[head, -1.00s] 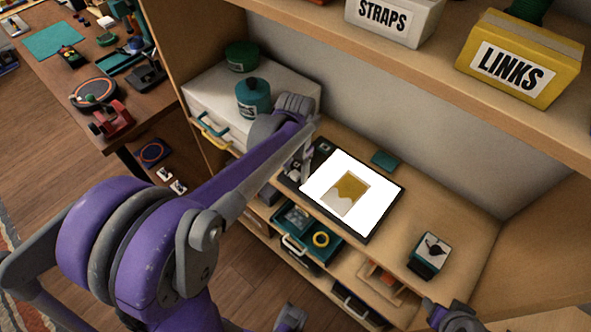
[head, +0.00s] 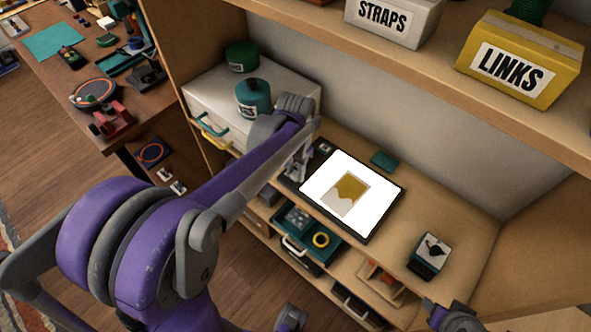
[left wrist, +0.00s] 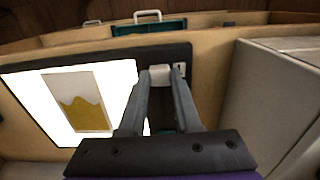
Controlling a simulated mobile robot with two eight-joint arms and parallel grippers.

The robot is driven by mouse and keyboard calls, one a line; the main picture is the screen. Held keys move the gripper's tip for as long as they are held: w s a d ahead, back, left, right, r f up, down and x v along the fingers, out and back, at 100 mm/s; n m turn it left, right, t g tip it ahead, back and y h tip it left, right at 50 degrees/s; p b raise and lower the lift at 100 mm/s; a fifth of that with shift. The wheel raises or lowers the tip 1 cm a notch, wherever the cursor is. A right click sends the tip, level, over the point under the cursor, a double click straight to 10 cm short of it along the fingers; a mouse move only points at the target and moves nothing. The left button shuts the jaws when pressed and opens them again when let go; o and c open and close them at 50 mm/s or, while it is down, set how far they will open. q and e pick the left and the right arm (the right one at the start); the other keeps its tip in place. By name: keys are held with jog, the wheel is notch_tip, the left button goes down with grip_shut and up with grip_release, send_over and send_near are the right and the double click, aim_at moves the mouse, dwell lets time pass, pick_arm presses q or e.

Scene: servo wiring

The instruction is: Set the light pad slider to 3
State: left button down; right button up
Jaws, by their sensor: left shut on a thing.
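The light pad (head: 375,232) lies on the desk, its white panel lit, with a yellow and pale picture on it. It also shows in the left wrist view (left wrist: 108,75). My left gripper (head: 294,174) is at the pad's left edge. In the left wrist view its fingers (left wrist: 160,80) are shut on a pale slider knob (left wrist: 160,74) on the dark border. A small white marking (left wrist: 180,69) sits beside the knob; its numbers are too small to read. My right gripper (head: 455,318) shows only partly at the lower right edge, its jaws unclear.
A dark box with a white top (head: 431,254) stands on the desk to the right. A teal flat block (head: 384,161) lies behind the pad. An open drawer (head: 305,240) with a yellow ring sits below. A white cabinet (head: 205,90) stands at left.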

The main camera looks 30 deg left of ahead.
aim_at(314, 159)
dwell(0.8)
pick_arm(q)
jog(key=w, duration=0.5)
jog(key=w+d, duration=0.1)
jog(key=w, duration=0.2)
jog(key=shift+w, duration=0.15)
jog(key=c, duration=0.6)
grip_release()
jog(key=shift+w+d, duration=0.1)
notch_tip(314, 159, up, 11)
jog(key=shift+p, duration=0.35)
